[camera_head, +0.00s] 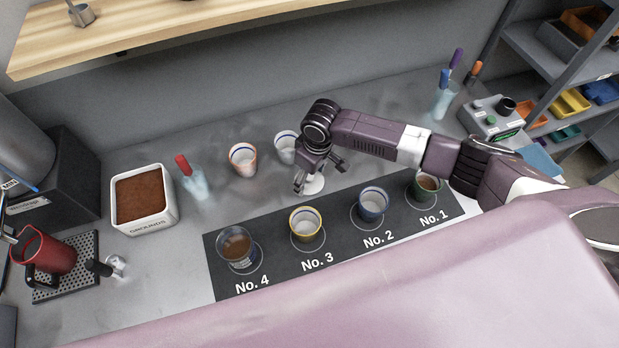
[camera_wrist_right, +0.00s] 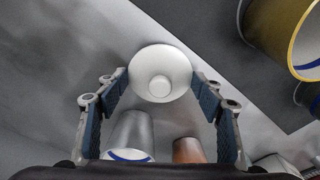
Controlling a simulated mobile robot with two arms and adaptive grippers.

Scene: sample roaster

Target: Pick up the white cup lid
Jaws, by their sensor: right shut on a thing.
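The white cup lid (camera_head: 314,186) is a round disc with a small knob, just behind the dark mat between No. 3 and No. 2. It also shows in the right wrist view (camera_wrist_right: 160,72), between the two fingertips. My right gripper (camera_head: 321,178) points down over the lid and is shut on it, a finger at either side of its rim; its pads also show in the right wrist view (camera_wrist_right: 160,84). I cannot tell whether the lid touches the counter or is slightly above it. My left gripper is not in view.
A grounds box (camera_head: 145,212) is left.

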